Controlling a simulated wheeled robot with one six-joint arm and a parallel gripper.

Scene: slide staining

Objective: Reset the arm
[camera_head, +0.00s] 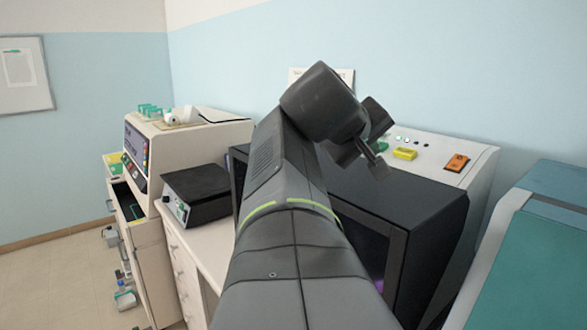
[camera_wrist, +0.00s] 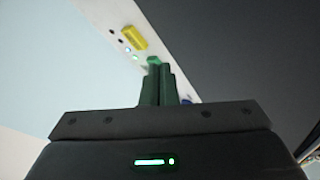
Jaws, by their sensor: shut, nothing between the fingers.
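My arm fills the middle of the head view, raised in front of the bench. My gripper (camera_head: 377,162) is at its end, above the black box-like machine (camera_head: 425,208). In the wrist view my gripper (camera_wrist: 158,66) shows its two dark green fingers close together with nothing between them. Beyond the fingertips is a white panel with a yellow block (camera_wrist: 134,37) and small lit buttons. The fingers are apart from the panel as far as I can tell. My arm hides part of the black machine and the bench.
A white machine (camera_head: 205,135) with coloured buttons stands at the left, with a small dark-topped device (camera_head: 196,190) beside it. A yellow block (camera_head: 405,153) and an orange switch (camera_head: 457,162) are on the panel behind. A teal-topped machine (camera_head: 540,265) is at the right. Floor is open at left.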

